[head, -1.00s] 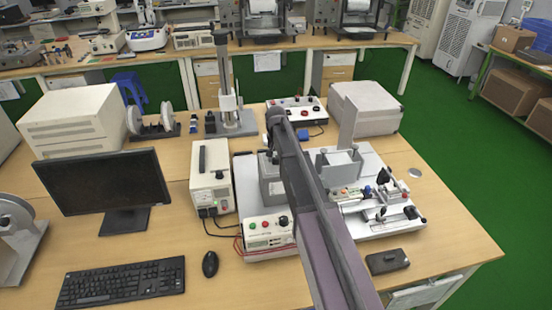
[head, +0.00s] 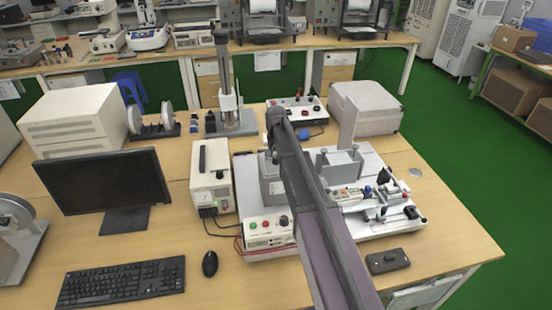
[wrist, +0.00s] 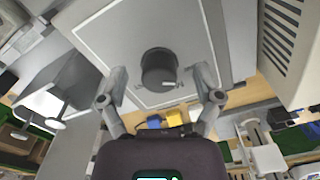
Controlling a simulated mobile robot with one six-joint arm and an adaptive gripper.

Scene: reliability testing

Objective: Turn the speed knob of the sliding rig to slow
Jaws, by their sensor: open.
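In the wrist view a round black knob (wrist: 158,70) with a short white pointer mark stands on a light grey panel (wrist: 120,32). The mark points to the right in that picture. Small lettering beside the knob is too blurred to read. My gripper (wrist: 160,76) is open, with one finger on each side of the knob and a gap on both sides. In the head view my arm covers part of the rig (head: 372,222) and a grey block (head: 271,188) on its pale base plate. My gripper is mostly hidden there.
A control box (head: 268,240) with coloured buttons and a black knob stands at the rig's front left. A white power unit (head: 212,178) stands left of the rig. A dark box (head: 388,261) lies at front right. A monitor (head: 104,188) stands at left.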

